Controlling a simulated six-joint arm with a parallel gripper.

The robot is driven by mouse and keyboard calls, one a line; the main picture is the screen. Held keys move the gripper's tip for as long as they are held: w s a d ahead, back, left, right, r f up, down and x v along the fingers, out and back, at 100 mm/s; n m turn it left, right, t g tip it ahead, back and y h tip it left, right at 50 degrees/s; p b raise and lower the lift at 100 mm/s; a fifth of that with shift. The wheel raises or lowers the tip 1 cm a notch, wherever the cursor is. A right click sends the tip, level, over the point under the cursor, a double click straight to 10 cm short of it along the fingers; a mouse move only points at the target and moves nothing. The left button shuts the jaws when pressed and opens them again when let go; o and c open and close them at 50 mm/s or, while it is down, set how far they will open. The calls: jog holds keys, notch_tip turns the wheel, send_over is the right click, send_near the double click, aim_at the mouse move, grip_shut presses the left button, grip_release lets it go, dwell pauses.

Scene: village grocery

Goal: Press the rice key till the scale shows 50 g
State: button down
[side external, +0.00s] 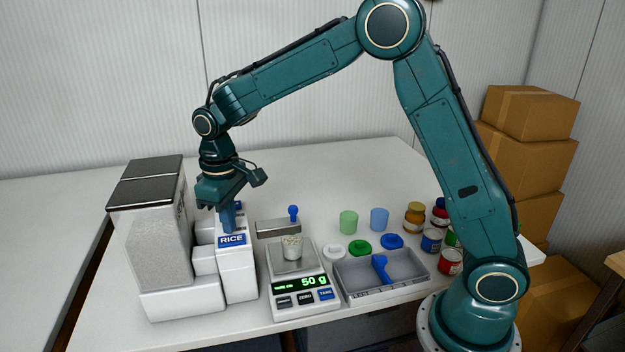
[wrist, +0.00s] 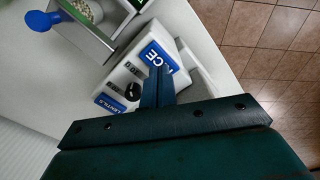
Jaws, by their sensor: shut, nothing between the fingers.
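The white dispenser (side external: 237,275) stands at the left of the table, with a blue RICE label (side external: 232,240) on its front. In the wrist view the RICE label (wrist: 155,55) lies right at my fingertips, and a LENTILS label (wrist: 108,104) is further back. The scale (side external: 304,309) reads 50 g in green. A small cup (side external: 292,250) of pale grains stands on its pan.
A grey bar with a blue knob (side external: 293,212) sits behind the cup. A grey tray (side external: 350,290) with a blue scoop (side external: 381,267) is right of the scale. Lids, a green cup (side external: 348,222), a blue cup (side external: 379,219) and several jars stand beyond. The table's back is clear.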

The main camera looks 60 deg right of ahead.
aim_at(232, 239)
notch_tip(232, 239, up, 5)
dwell(0.9)
jog(key=s+d+r+m+t, duration=0.1)
jog(key=s+d+r, duration=0.1)
jog(key=s+r, duration=0.35)
jog(key=s+d+r+t, duration=0.2)
jog(key=s+d+r, duration=0.1)
jog(key=s, duration=0.5)
jog(key=s+d+f+m+t, duration=0.1)
jog(key=s+d+m+t, duration=0.1)
jog(key=s, duration=1.2)
jog(key=shift+s+f+t, duration=0.25)
jog(key=shift+s+t, duration=0.05)
jog(key=shift+s, duration=0.05)
